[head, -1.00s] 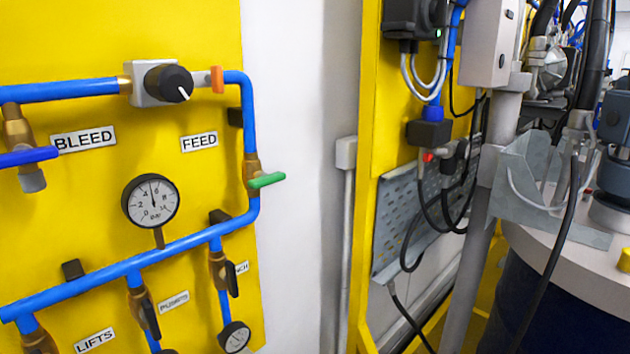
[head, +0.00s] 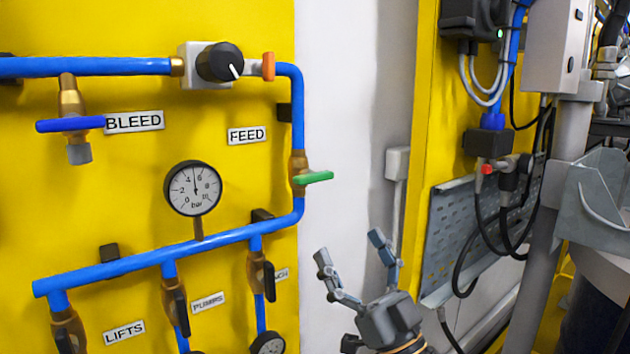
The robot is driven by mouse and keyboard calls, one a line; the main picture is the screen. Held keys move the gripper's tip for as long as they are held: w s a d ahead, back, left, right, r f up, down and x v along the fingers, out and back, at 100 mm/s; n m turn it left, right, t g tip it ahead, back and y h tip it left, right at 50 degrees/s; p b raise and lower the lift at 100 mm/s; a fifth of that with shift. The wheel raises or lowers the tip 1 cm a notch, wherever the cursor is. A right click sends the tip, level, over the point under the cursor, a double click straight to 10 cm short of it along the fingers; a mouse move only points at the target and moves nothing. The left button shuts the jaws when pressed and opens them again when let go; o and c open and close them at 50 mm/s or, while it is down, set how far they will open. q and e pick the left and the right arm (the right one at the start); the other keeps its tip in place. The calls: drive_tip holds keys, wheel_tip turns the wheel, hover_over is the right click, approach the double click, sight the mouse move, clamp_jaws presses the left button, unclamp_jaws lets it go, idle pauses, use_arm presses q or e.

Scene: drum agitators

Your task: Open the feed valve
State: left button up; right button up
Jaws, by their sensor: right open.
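The feed valve is a brass body on the vertical blue pipe with a green handle (head: 316,177), just below and right of the FEED label (head: 247,135). The handle points right, across the pipe. My right gripper (head: 349,247) is at the lower middle, fingers pointing up and spread open, with nothing between them. In the picture it is below and a little right of the green handle, apart from it. My left gripper does not show.
A black knob (head: 219,62) and an orange tab (head: 268,66) sit above the feed valve. The pressure gauge (head: 193,188), the blue BLEED handle (head: 70,125) and several black-handled valves are to the left. A perforated grey panel (head: 470,235) stands at right.

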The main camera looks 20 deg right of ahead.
sight(314, 174)
drive_tip(key=p+x, duration=0.4)
drive_tip(key=x, duration=0.8)
drive_tip(key=shift+w, duration=0.15)
drive_tip(key=shift+w+a+r, duration=0.1)
drive_tip(key=shift+w+r, duration=0.15)
drive_tip(key=shift+w, duration=0.1)
drive_tip(key=c, duration=1.2)
